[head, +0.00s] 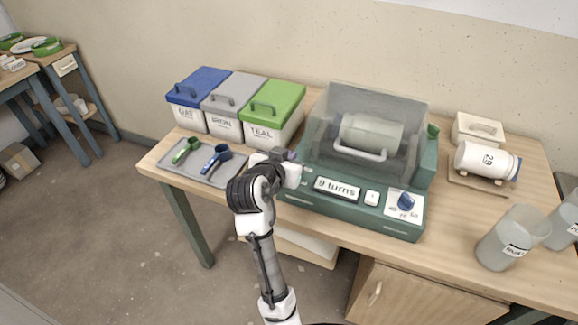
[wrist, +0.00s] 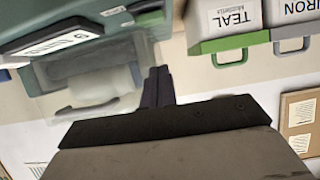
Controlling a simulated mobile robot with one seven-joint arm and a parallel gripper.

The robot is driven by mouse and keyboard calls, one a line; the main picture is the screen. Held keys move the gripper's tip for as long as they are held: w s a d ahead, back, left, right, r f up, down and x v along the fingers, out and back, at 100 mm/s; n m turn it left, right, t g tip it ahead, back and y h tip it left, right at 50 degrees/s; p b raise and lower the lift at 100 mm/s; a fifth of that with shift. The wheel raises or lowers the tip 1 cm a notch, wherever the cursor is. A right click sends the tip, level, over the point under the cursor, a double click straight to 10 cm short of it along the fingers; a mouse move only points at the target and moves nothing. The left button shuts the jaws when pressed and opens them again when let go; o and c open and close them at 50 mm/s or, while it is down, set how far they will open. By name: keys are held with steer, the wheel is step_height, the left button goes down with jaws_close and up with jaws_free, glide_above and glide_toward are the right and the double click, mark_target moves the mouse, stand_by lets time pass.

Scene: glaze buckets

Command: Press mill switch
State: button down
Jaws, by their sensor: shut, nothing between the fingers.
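The mill (head: 425,165) is a dark green machine on the table, with a clear cover closed over a pale jar (head: 371,133). Its front has a display reading "9 turns" (head: 337,188), a white push switch (head: 372,198) and a blue knob (head: 406,202) on a white dial plate. My gripper (head: 290,155) is at the mill's left front corner, left of the display and apart from the switch. Its fingers are shut and empty. In the wrist view, the picture is upside down; the shut fingers (wrist: 157,87) show beside the clear cover (wrist: 90,75), with the display (wrist: 58,41) at upper left.
Blue, grey and green lidded bins (head: 272,112) stand left of the mill. A grey tray (head: 178,168) with two scoops lies in front of them. Right are a jar labelled 29 (head: 486,160) on a rack, a white lidded box (head: 478,129) and clear beakers (head: 512,238).

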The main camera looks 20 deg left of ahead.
steer(key=shift+f+p, duration=0.3)
steer(key=shift+f, duration=1.8)
steer(key=f+t+b, duration=0.1)
steer(key=b, duration=0.2)
steer(key=shift+s+f+b, duration=0.15)
steer(key=shift+f+b, duration=0.2)
steer(key=shift+b, duration=0.05)
steer(key=shift+r, duration=0.4)
steer(key=shift+r+p, duration=0.75)
steer(key=shift+p, duration=0.1)
steer(key=shift+r, duration=0.1)
